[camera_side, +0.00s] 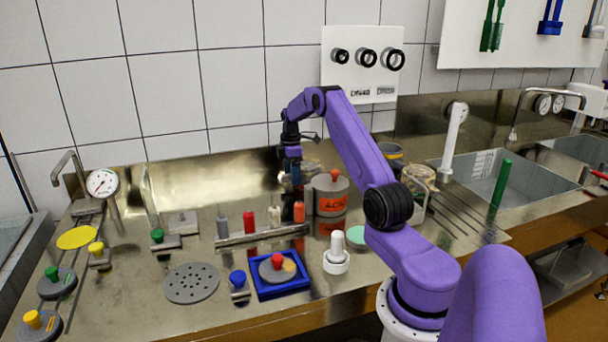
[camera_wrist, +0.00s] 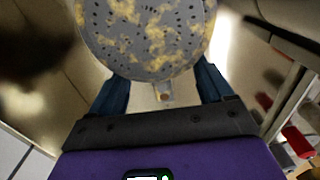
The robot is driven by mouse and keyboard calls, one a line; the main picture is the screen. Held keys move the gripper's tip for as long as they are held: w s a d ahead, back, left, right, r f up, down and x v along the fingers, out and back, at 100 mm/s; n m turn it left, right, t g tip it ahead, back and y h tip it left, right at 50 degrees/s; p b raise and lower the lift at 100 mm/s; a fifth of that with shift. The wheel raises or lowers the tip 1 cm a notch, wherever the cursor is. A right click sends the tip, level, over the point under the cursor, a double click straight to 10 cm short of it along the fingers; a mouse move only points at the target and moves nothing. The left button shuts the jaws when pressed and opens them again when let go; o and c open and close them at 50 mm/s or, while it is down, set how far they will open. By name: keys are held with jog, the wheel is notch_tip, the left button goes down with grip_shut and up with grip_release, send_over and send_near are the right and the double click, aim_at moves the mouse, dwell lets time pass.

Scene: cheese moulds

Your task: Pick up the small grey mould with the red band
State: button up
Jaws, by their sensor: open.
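No red band shows clearly on any grey mould. In the wrist view a round grey, perforated piece with yellow patches (camera_wrist: 150,35) fills the top, with a small tab at its lower edge. My gripper (camera_side: 292,178) is open, with its blue fingers on either side below this piece; their far ends are hidden by it.
A rack (camera_side: 262,235) with several coloured cylinders stands in front of my gripper. A red cylinder also shows in the wrist view (camera_wrist: 299,141). A perforated grey disc (camera_side: 192,283) and a white knobbed piece (camera_side: 336,262) lie nearer the front. A sink (camera_side: 505,180) is at right.

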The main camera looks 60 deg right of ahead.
notch_tip(320, 180, down, 2)
grip_shut()
dwell(0.4)
jog(key=shift+r, duration=0.1)
